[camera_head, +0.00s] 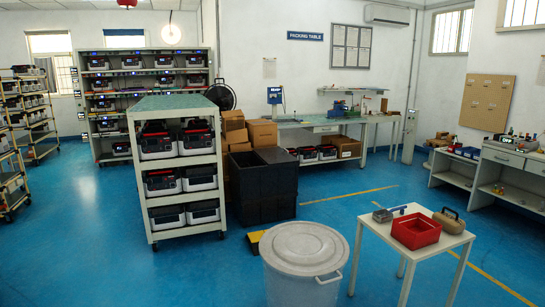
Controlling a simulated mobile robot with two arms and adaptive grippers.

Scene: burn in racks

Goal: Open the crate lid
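A stack of black crates (264,197) stands on the blue floor near the middle of the view, between the white rack and the packing table. Its tops are dark, and a line divides them into two parts. I cannot tell at this distance which surface is a lid or whether any lid is open. Neither of my grippers shows in the head view.
A white rack (187,196) with several grey-black boxes stands left of the crates, with cardboard boxes (262,133) behind. A grey lidded bin (303,250) and a white table (387,243) with a red tray (416,231) stand in front. Blue floor is clear at left front.

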